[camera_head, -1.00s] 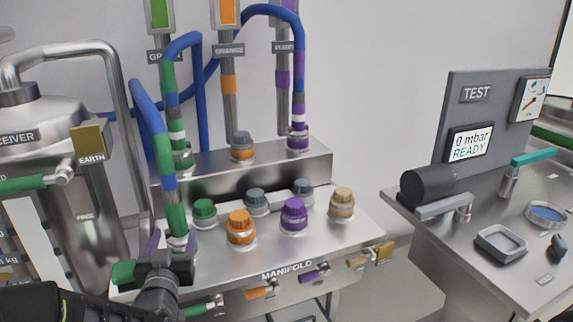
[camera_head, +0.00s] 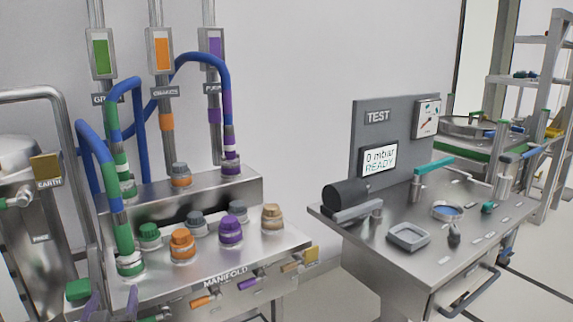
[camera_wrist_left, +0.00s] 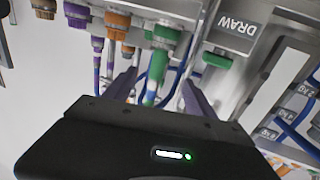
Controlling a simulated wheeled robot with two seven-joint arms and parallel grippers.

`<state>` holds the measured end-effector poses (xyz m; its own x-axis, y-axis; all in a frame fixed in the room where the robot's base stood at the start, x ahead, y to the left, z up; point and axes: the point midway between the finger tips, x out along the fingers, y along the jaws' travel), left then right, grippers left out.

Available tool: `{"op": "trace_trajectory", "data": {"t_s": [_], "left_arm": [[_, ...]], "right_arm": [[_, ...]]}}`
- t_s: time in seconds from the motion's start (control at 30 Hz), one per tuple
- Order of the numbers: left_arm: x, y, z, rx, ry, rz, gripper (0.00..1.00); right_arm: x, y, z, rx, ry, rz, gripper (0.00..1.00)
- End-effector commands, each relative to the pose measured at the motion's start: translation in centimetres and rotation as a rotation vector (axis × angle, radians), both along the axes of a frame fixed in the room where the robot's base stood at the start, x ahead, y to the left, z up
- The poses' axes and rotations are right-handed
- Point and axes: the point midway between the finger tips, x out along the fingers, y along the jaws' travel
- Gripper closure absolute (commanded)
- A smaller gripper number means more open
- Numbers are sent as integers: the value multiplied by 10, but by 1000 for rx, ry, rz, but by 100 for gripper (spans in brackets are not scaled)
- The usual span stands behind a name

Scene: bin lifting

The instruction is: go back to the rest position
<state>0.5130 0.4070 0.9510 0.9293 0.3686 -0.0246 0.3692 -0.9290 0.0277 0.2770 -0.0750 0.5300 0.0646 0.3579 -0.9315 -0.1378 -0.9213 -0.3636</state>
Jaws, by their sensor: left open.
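My left gripper (camera_head: 112,304) is at the bottom left of the head view, with its purple fingers apart and nothing between them. The green-ended blue hose (camera_head: 117,215) stands in the manifold (camera_head: 235,265), just above and beyond the fingers. In the left wrist view, the two fingers of the gripper (camera_wrist_left: 160,88) are spread, and the green hose end (camera_wrist_left: 158,70) shows beyond the gap between them. I cannot tell the exact distance. My right gripper is in neither view.
Orange (camera_head: 182,245), purple (camera_head: 231,230) and tan (camera_head: 272,217) caps stand on the manifold. A steel receiver (camera_head: 30,225) is at the left. A test bench (camera_head: 470,245) with a gauge panel (camera_head: 370,140) stands at the right. Open floor lies between manifold and bench.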

Motion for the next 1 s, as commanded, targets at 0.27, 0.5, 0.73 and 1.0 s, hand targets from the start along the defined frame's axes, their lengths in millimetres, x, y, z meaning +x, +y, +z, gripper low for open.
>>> {"op": "trace_trajectory", "data": {"t_s": [0.27, 0.5, 0.73, 1.0], "left_arm": [[2, -12, -48, -139, 132, -33, 35], [1, -48, -117, -285, 311, -91, 35], [-24, -123, -215, -472, 601, -191, 35], [-137, -262, -336, -667, 1118, -356, 35]], "right_arm": [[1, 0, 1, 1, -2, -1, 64], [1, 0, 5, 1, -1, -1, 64], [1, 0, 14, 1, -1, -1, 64], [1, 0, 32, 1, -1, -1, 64]]}}
